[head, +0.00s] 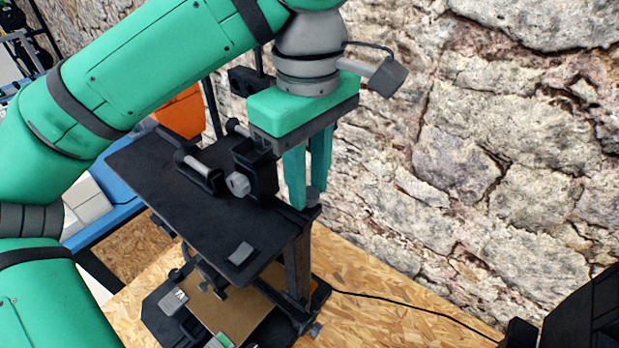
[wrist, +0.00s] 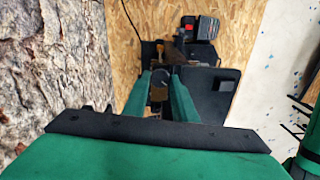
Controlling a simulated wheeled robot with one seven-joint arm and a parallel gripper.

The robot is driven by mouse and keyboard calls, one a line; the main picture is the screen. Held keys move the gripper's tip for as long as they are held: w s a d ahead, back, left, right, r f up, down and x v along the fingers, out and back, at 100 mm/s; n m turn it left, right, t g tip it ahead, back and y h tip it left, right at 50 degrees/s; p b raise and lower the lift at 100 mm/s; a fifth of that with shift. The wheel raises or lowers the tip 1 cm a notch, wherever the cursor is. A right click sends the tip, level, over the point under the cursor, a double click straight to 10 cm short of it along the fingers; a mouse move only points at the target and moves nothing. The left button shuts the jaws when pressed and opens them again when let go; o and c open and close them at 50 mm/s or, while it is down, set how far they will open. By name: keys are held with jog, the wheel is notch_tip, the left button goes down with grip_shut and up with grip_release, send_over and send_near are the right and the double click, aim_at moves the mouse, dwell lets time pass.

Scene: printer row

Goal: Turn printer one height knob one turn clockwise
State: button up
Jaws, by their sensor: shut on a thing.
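A black printer stands on the bench, its flat top plate (head: 182,212) tilted in the head view; the plate also shows in the wrist view (wrist: 213,92). A small grey height knob (head: 314,197) sits at the plate's right corner. It also shows in the wrist view (wrist: 158,78) between the fingers. My gripper (head: 306,196) points down with its green fingers shut on this knob from both sides; in the wrist view the fingertips (wrist: 162,74) flank it. The fingers partly hide the knob. I see no printer number.
A rough stone wall (head: 500,150) rises close behind and right of my gripper. Another black machine (head: 585,318) stands at the lower right. A thin black cable (head: 410,303) crosses the wood-chip bench (head: 370,320). An orange object (head: 181,112) stands behind the printer.

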jog(key=m, duration=0.5)
jog(key=shift+s+m, duration=0.1)
jog(key=shift+m, duration=0.2)
jog(key=m, duration=1.6)
jog(key=shift+m, duration=0.3)
jog(key=o, duration=1)
jog(key=shift+s, duration=0.1)
jog(key=shift+o, duration=0.2)
